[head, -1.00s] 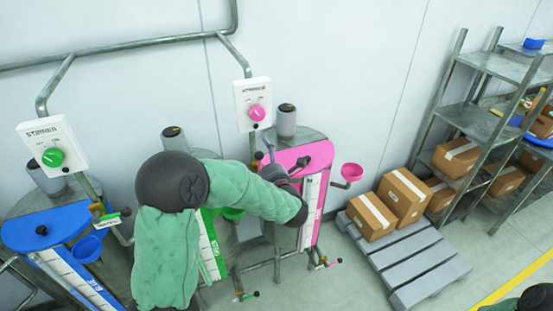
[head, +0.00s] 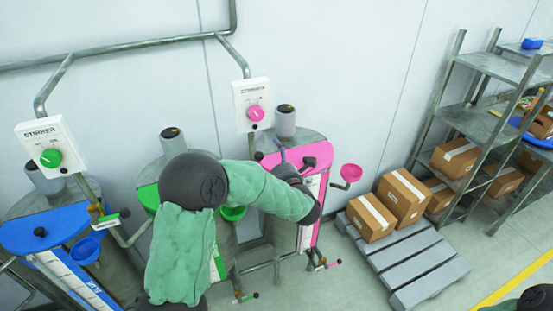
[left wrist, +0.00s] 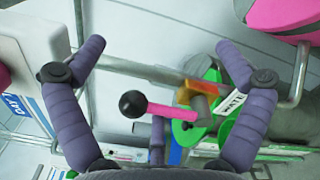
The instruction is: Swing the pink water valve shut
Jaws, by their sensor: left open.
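The pink water valve shows in the left wrist view as a pink lever (left wrist: 178,112) with a black ball knob (left wrist: 132,104). It lies roughly level, its right end at an orange-yellow valve body beside a white label, partly readable as WATER. My left gripper (left wrist: 160,70) is open, its two purple fingers standing either side of the lever. Neither finger visibly grips it. In the head view my left gripper (head: 281,158) is over the pink drum lid (head: 312,153), and my arm hides most of the valve there. My right gripper is out of view.
A pink funnel (head: 351,172) sits right of the pink drum. A stirrer box with a pink dial (head: 256,113) is above it. Green and blue drums (head: 45,232) stand to the left. A pallet (head: 415,262) with boxes and a metal shelf are at right.

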